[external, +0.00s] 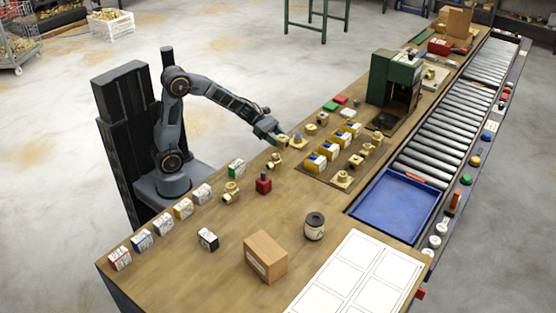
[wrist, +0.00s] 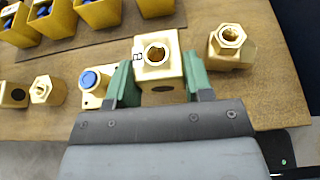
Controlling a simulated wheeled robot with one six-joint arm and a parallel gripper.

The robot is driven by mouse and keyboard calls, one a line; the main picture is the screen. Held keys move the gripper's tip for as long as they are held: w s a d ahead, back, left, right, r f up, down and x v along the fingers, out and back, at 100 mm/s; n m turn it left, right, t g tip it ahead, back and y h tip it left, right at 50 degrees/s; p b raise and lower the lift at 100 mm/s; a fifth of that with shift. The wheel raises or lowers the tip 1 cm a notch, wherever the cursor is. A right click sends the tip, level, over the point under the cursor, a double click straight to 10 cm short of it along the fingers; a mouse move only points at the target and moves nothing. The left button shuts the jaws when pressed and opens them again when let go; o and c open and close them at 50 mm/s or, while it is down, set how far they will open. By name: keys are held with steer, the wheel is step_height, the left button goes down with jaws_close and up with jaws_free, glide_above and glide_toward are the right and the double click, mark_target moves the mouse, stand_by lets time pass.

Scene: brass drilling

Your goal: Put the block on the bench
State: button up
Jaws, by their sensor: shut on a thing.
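A square brass block (wrist: 158,60) with a round hole in its top and a small dark mark on one edge sits between the green fingers of my gripper (wrist: 160,80) in the wrist view. The fingers are shut on its two sides. In the external view my gripper (external: 277,136) is at the near-left edge of the wooden bench (external: 190,245), with the block (external: 283,141) at its tip. I cannot tell whether the block touches the bench top.
A blue-capped brass fitting (wrist: 95,82) stands close left of the block, and a hex brass fitting (wrist: 231,45) to its right. Yellow bins (external: 328,149) stand on a brown mat. A red item (external: 263,183), a cardboard box (external: 266,256) and blue tray (external: 395,207) stand nearer the camera.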

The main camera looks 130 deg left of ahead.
mark_target(279, 146)
steer(key=shift+w+a+f, duration=0.15)
steer(key=shift+w+a+f+b, duration=0.15)
steer(key=shift+f+b, duration=0.4)
steer(key=shift+f, duration=1.15)
steer(key=shift+f, duration=0.1)
steer(key=shift+f, duration=0.15)
steer(key=o, duration=1.3)
